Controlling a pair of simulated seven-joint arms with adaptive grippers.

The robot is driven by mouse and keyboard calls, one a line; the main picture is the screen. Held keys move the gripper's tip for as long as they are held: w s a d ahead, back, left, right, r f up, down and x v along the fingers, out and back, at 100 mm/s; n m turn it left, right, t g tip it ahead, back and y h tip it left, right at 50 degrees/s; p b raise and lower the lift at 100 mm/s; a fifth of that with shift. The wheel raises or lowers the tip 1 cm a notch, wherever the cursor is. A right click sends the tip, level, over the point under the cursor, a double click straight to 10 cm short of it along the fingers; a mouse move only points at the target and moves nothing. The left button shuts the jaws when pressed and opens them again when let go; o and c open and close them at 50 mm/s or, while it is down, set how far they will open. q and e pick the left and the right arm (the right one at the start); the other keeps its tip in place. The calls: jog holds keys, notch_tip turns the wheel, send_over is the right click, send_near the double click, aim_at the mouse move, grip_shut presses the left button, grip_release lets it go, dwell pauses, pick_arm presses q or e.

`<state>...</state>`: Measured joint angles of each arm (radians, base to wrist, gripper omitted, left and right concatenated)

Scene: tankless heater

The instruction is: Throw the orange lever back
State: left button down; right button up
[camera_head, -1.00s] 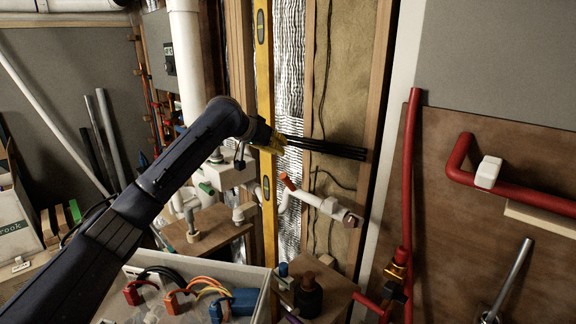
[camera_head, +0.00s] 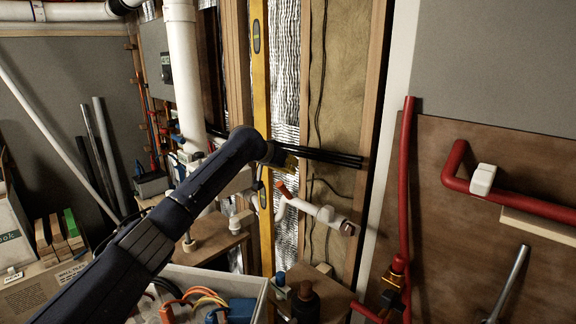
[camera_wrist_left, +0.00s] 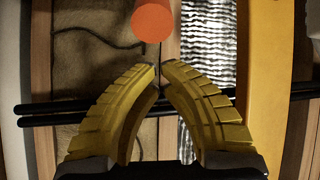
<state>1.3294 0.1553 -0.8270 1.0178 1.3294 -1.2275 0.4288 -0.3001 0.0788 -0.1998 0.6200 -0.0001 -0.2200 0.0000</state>
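The orange lever (camera_head: 286,190) stands up at a tilt from a white pipe valve (camera_head: 318,211) in front of the wall studs. In the left wrist view the lever's round orange end (camera_wrist_left: 152,21) shows at the top, just beyond the fingertips. My left gripper (camera_head: 291,162) is just above the lever in the head view, apart from it as far as I can tell. In the left wrist view its yellow fingers (camera_wrist_left: 162,66) curve together with tips almost touching and nothing between them. My right gripper is not in view.
Black pipes (camera_head: 330,157) cross behind my left gripper. A yellow spirit level (camera_head: 260,90) stands upright just left of the lever. A red pipe (camera_head: 406,180) runs up at the right. An open box (camera_head: 245,283) with cables lies below my left arm.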

aim_at(285, 191)
pick_arm(q)
jog(key=shift+s+a+f, duration=0.4)
jog(key=shift+s+f, duration=0.1)
jog(key=shift+s, duration=0.1)
jog(key=shift+s+a+f, duration=0.35)
jog(key=shift+s+f, duration=0.1)
jog(key=shift+s, duration=0.15)
